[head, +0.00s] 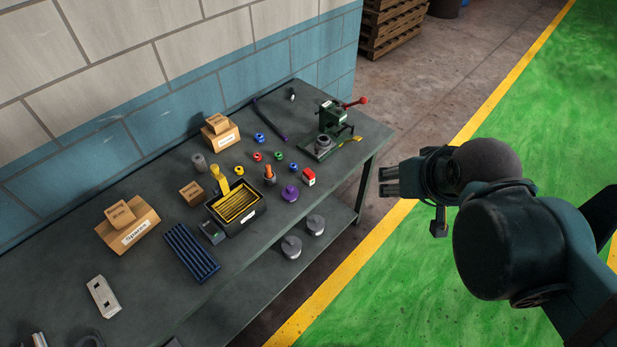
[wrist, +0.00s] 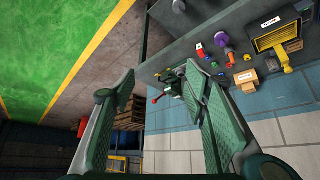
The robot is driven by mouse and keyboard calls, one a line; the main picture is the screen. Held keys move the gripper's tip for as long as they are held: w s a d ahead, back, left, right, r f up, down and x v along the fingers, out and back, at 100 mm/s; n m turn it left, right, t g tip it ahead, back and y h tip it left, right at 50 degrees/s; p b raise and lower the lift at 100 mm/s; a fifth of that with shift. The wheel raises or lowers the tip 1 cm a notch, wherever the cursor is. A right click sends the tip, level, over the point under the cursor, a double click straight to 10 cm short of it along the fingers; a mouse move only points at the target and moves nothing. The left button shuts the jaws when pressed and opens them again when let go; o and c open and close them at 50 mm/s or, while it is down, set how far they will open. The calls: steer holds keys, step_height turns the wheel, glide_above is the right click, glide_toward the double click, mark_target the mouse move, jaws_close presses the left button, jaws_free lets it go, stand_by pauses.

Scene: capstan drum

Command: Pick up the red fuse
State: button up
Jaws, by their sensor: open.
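A small red-and-white block (head: 309,177) stands on the dark workbench (head: 150,262) near its front edge, right of a purple knobbed piece (head: 289,193). A small red ring-like piece (head: 257,156) lies farther back. I cannot tell for sure which of these is the red fuse. The red block also shows in the wrist view (wrist: 200,50). My gripper (head: 384,182) is open and empty, off the right side of the bench and well apart from both. Its two fingers (wrist: 160,88) stand wide in the wrist view, with no object between them.
A green press (head: 331,130) with a red-knobbed lever stands at the bench's right end. A black bin (head: 256,214) with a yellow insert, cardboard boxes (head: 128,224), a blue ribbed tray (head: 190,252) and several small coloured pieces crowd the bench. A tiled wall backs it.

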steer(key=n+g+h+b, duration=0.35)
steer(key=n+b, duration=0.25)
steer(key=n, duration=1.9)
glide_above(308, 172)
steer(key=s+a, duration=0.1)
steer(key=s, duration=0.1)
step_height(308, 172, down, 27)
steer(key=shift+w+a+f+n+g, duration=0.15)
steer(key=shift+a+f+n+g, duration=0.15)
steer(key=shift+a+f+g, duration=0.2)
steer(key=shift+r, duration=0.1)
steer(key=shift+x, duration=1.25)
